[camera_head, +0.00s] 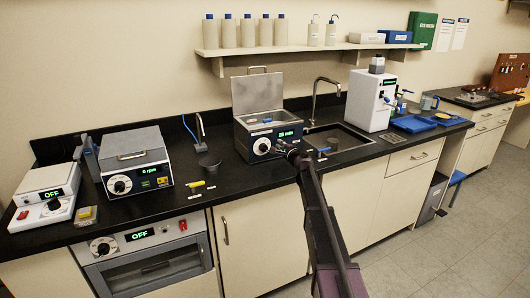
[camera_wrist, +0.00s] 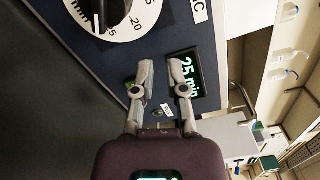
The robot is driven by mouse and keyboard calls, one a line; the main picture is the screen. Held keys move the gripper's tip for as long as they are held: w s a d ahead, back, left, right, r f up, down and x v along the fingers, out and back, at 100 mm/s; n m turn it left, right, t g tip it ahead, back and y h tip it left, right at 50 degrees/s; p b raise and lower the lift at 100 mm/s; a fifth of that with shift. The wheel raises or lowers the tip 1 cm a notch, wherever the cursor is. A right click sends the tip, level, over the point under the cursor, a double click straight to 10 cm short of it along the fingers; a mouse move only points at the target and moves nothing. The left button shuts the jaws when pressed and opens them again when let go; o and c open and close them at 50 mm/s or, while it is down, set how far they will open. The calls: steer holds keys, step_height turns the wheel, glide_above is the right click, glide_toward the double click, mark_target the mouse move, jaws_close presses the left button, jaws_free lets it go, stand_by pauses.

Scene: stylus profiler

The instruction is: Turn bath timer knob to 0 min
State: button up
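The bath (camera_head: 268,120) is a box on the counter with its lid raised. Its black timer knob (camera_head: 262,146) sits on a white dial on the front panel. In the wrist view the knob (camera_wrist: 112,8) is at the upper left, partly cut off, with its white mark near 25. The green display (camera_head: 287,133) reads 25 min, also in the wrist view (camera_wrist: 186,75). My gripper (camera_head: 282,147) is in front of the bath's panel, just right of the knob. In the wrist view its two fingers (camera_wrist: 160,68) are apart with nothing between them, and the knob lies beyond their tips.
A sink (camera_head: 335,138) with a tap is right of the bath. A dark cup (camera_head: 209,160) and a device reading 0 rpm (camera_head: 136,160) stand to the left. A shelf with bottles (camera_head: 290,49) hangs above. The space in front of the counter is clear.

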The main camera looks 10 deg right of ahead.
jaws_close()
steer(key=shift+r, duration=0.1)
steer(key=r+n+p, duration=0.1)
steer(key=n, duration=0.1)
steer(key=a+r+n+p, duration=0.1)
steer(key=n, duration=0.1)
steer(key=shift+s+a, duration=0.15)
steer(key=shift+s, duration=0.05)
steer(key=shift+a+r+n, duration=0.1)
steer(key=shift+r+n, duration=0.05)
steer(key=shift+n, duration=0.35)
steer(key=shift+p, duration=0.3)
